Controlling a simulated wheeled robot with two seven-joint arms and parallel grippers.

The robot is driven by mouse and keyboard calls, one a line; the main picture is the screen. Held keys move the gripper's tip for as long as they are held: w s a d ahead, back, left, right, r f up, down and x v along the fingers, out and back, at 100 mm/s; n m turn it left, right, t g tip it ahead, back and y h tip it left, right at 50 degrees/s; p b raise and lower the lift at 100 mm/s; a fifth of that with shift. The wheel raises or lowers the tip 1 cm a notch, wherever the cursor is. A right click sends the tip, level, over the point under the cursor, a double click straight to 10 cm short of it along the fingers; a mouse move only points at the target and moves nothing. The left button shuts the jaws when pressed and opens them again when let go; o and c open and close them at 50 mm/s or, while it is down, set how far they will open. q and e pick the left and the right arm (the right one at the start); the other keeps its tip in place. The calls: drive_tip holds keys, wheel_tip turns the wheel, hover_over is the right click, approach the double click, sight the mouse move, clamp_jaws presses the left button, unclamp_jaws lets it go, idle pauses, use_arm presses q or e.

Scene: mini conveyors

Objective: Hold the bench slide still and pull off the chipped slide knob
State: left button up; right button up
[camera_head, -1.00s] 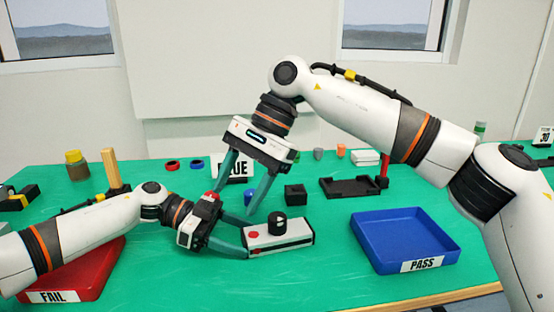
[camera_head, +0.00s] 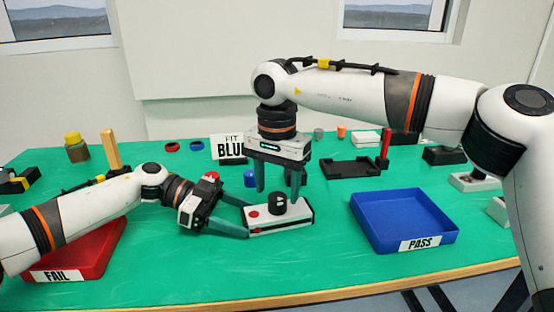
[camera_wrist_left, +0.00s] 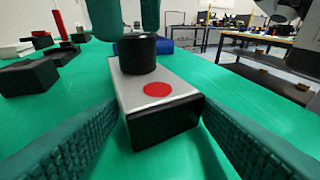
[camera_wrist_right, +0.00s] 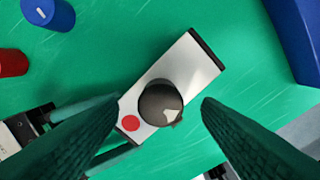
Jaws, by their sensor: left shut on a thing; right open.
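The bench slide (camera_head: 304,221) is a pale grey bar with black ends and a red dot, lying on the green bench. The black slide knob (camera_head: 277,205) stands upright on it; a pale chip-like patch shows on the knob (camera_wrist_right: 158,97) in the right wrist view. My left gripper (camera_head: 247,219) is shut on the slide's red-dot end, one finger along each side. My right gripper (camera_head: 278,192) is open, pointing down from above, with its fingers on either side of the knob and apart from it. The knob also shows in the left wrist view (camera_wrist_left: 137,53).
A blue PASS tray (camera_head: 437,242) is at right and a red FAIL tray (camera_head: 88,268) lies under my left arm. A blue knob (camera_head: 250,178), a sign (camera_head: 229,147) and a black tray (camera_head: 350,169) are behind the slide. The bench front is clear.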

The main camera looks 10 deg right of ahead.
drive_tip(key=shift+f, duration=1.5)
drive_tip(key=c, duration=1.1)
drive_tip(key=shift+o, duration=0.2)
drive_tip(key=shift+r, duration=2.45)
use_arm(q)
drive_tip(key=o, duration=0.8)
drive_tip(key=shift+o, duration=0.2)
